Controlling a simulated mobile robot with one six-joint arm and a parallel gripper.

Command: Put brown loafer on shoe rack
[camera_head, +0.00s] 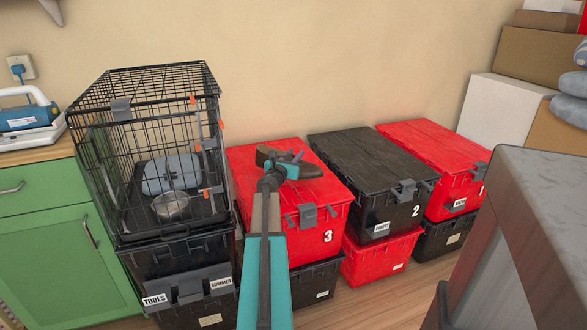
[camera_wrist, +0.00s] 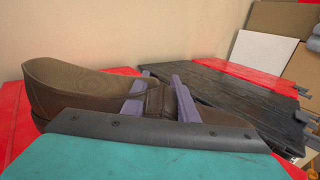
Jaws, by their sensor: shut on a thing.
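The brown loafer (camera_head: 265,154) is at the lid of the red tote marked 3, and I cannot tell whether it touches it. In the wrist view the loafer (camera_wrist: 75,80) lies sideways, with its opening at the left and its toe to the right. My gripper (camera_wrist: 160,98) has its two purple fingers shut across the loafer's middle. In the head view my gripper (camera_head: 295,158) and arm cover part of the shoe. The toe end is partly hidden behind my gripper body in the wrist view. No shoe rack is in view.
The red tote (camera_head: 330,237) sits on a black one. A black tote (camera_head: 390,212) and another red tote (camera_head: 458,205) stand to its right. A wire crate (camera_head: 100,150) with a metal bowl (camera_head: 171,205) stands left on black totes. A grey-topped block (camera_head: 540,180) is at the right front.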

